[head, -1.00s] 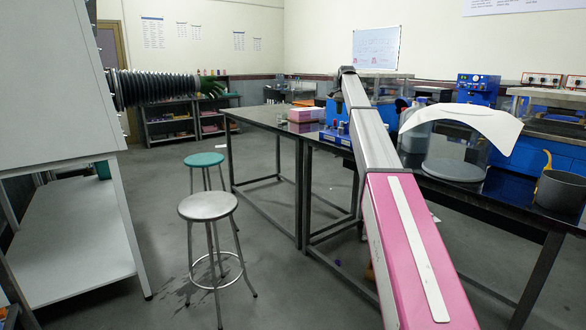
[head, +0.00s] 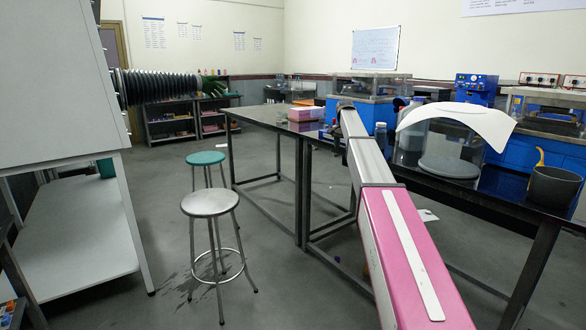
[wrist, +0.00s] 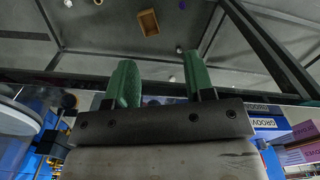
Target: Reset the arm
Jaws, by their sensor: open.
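My arm (head: 398,240), pink and grey, stretches from the lower right toward the far end of the dark lab table (head: 262,119) in the head view. Its gripper end is hidden in that view. In the wrist view my gripper (wrist: 157,75) shows two green fingers spread apart, with nothing between them. The fingers point past a table edge, over the grey floor.
A blue machine (head: 367,108), a clear chamber with a white sheet (head: 459,122) and a dark pot (head: 554,187) stand on the tables. Two stools, one metal (head: 210,203) and one teal (head: 205,158), stand left. A small brown tray (wrist: 148,22) lies on the floor.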

